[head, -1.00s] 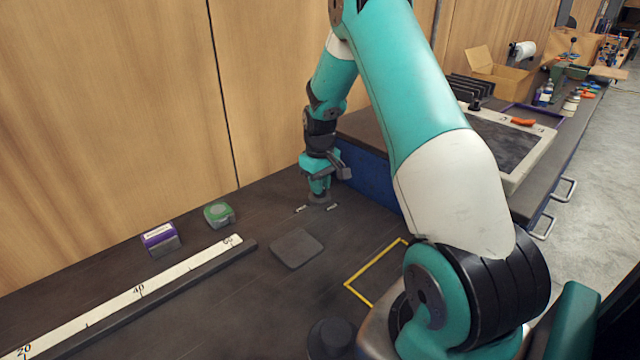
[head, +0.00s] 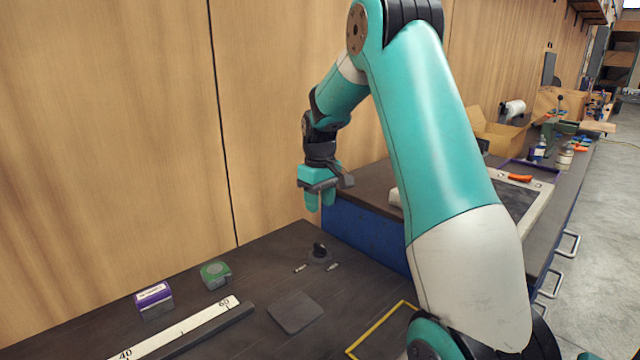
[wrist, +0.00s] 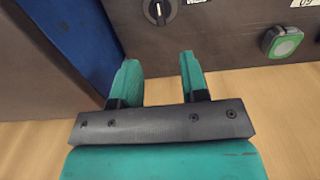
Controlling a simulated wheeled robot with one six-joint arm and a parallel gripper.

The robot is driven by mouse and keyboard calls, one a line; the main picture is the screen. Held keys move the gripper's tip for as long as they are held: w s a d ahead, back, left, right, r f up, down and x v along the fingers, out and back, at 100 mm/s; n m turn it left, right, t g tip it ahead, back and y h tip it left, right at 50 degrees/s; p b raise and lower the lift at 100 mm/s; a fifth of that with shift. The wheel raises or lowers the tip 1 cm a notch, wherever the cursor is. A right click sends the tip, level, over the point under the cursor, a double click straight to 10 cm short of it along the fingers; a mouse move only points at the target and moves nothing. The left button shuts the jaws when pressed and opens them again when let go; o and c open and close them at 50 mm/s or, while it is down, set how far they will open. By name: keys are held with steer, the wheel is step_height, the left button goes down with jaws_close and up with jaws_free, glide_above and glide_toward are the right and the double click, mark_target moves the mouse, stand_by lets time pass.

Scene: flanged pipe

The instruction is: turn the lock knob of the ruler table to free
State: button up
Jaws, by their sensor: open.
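The lock knob (head: 319,251) is a small dark knob on a round base on the dark table top (head: 255,262). A small pale label lies on each side of it, too small to read. In the wrist view the knob (wrist: 159,11) shows at the top edge with a pale pointer line, and part of one label is cut off. My gripper (head: 320,204) is open and empty, fingers down, above the knob and apart from it. In the wrist view its two teal fingers (wrist: 158,66) stand apart with nothing between them.
A long white ruler (head: 190,329), a purple box (head: 154,301), a green tape measure (head: 215,275) and a dark square pad (head: 295,311) lie on the table. A wooden wall (head: 110,150) stands behind. A blue-sided bench (head: 365,238) rises right of the knob.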

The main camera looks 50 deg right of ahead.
step_height(320, 180, up, 5)
steer(key=shift+r, duration=0.1)
stand_by(0.6)
steer(key=s+a+r+n+t+y, duration=0.15)
steer(key=s+a, duration=0.25)
steer(key=a, duration=0.7)
steer(key=s+a+r+n+g, duration=0.1)
steer(key=s+a+r+n, duration=0.15)
steer(key=a, duration=0.95)
steer(key=s+a+n+y, duration=0.1)
steer(key=s+a, duration=0.5)
steer(key=s, duration=0.3)
steer(key=s+a+f+n+y, duration=0.1)
steer(key=s+a+n, duration=0.1)
steer(key=s+a, duration=0.5)
steer(key=shift+s+f+y, duration=0.25)
steer(key=shift+s+y, duration=0.1)
steer(key=shift+s, duration=0.9)
